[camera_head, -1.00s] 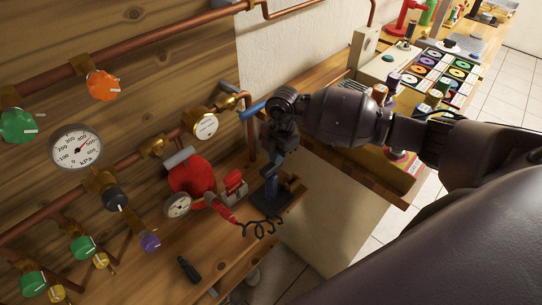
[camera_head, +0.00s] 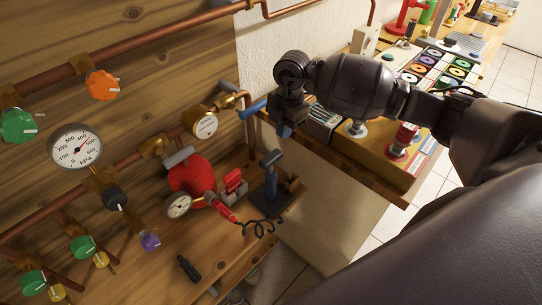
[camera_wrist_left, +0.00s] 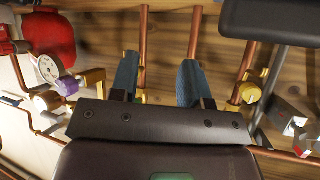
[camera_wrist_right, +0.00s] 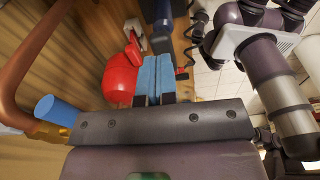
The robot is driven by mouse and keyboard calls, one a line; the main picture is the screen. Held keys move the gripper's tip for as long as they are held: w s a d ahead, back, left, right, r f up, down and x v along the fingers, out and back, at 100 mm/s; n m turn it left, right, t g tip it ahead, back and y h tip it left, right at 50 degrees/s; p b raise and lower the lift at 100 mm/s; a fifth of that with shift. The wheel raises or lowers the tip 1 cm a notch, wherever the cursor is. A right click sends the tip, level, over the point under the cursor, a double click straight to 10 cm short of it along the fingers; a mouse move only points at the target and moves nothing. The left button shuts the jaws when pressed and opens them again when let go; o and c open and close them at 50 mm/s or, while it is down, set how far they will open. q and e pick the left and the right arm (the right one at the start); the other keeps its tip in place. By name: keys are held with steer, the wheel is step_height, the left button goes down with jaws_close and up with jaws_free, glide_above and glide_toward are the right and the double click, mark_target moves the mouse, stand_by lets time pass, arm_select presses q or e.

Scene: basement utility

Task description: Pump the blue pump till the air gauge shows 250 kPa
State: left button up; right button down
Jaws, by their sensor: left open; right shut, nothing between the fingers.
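The blue pump (camera_head: 270,182) stands upright on a dark base on the wooden bench, its crossbar handle at the top. A coiled black hose runs from it toward the red tank (camera_head: 190,172). A small white gauge (camera_head: 178,206) sits by the tank; its reading is too small to make out. My right gripper (camera_head: 286,129) is shut and empty, above and apart from the pump handle. In the right wrist view its blue fingers (camera_wrist_right: 156,75) are together, beside the red tank. My left gripper (camera_wrist_left: 157,80) is open and empty in the left wrist view, facing the wooden wall.
A large kPa gauge (camera_head: 76,148) is on the wall, needle pointing up-right. A brass gauge (camera_head: 205,127) and a blue lever (camera_head: 252,110) are on the pipes near my right gripper. Green knobs (camera_head: 82,247) are at the left. A dark tool (camera_head: 188,268) lies on the bench.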

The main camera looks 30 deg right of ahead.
arm_select(q)
steer(key=shift+f, duration=0.1)
steer(key=shift+s, duration=0.15)
arm_select(e)
steer(key=r, duration=0.3)
steer(key=shift+d+r, duration=0.2)
steer(key=shift+r, duration=0.1)
arm_select(q)
steer(key=shift+s+f, duration=0.15)
steer(key=shift+f, duration=0.05)
steer(key=shift+w+r, duration=0.15)
steer(key=shift+w, duration=0.1)
stand_by(0.5)
